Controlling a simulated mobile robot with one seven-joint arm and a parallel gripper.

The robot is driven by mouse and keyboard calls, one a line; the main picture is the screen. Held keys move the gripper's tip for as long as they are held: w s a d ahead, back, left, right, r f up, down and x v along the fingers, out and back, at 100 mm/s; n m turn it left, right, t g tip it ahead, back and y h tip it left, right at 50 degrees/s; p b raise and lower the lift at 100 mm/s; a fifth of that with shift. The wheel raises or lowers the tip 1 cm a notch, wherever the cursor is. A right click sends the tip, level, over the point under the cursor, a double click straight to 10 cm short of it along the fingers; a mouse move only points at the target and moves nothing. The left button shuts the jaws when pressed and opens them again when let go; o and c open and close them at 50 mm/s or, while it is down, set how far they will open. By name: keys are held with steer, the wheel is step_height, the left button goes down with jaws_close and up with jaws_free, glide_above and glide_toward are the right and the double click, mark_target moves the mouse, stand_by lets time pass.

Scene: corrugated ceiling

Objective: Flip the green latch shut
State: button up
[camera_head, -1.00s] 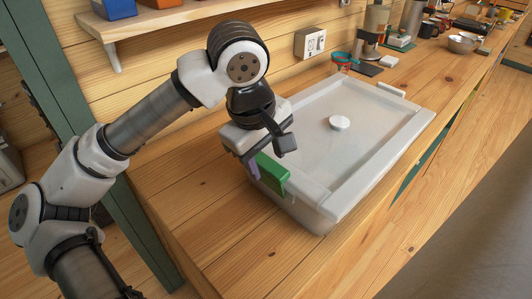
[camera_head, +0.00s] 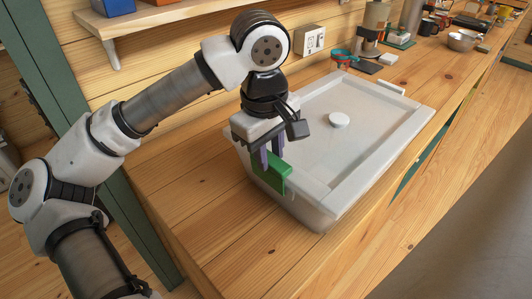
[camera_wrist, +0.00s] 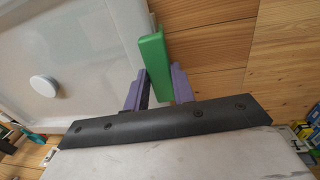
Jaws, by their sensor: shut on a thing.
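The green latch (camera_head: 271,176) is on the near left end of a translucent white box with a lid (camera_head: 360,115). In the wrist view the latch (camera_wrist: 155,62) sticks out from the box's edge, over the wooden worktop. My gripper (camera_head: 270,158) is above it with its purple fingers pointing down. In the wrist view the fingers of my gripper (camera_wrist: 158,85) are on either side of the latch, shut on it. The fingers hide part of the latch in the head view.
A round white knob (camera_head: 339,120) is on the lid. A wooden wall with a socket (camera_head: 313,40) runs behind the box. Bowls, cups and other kitchen things stand farther along the worktop. The wood in front of the box (camera_head: 240,225) is clear.

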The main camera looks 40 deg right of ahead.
mark_target(274, 155)
steer(key=shift+d+y, duration=0.45)
steer(key=shift+y, duration=0.25)
steer(key=o, duration=1)
step_height(274, 155, up, 14)
steer(key=shift+b, duration=0.4)
steer(key=shift+d+f, duration=0.1)
steer(key=shift+f, duration=0.05)
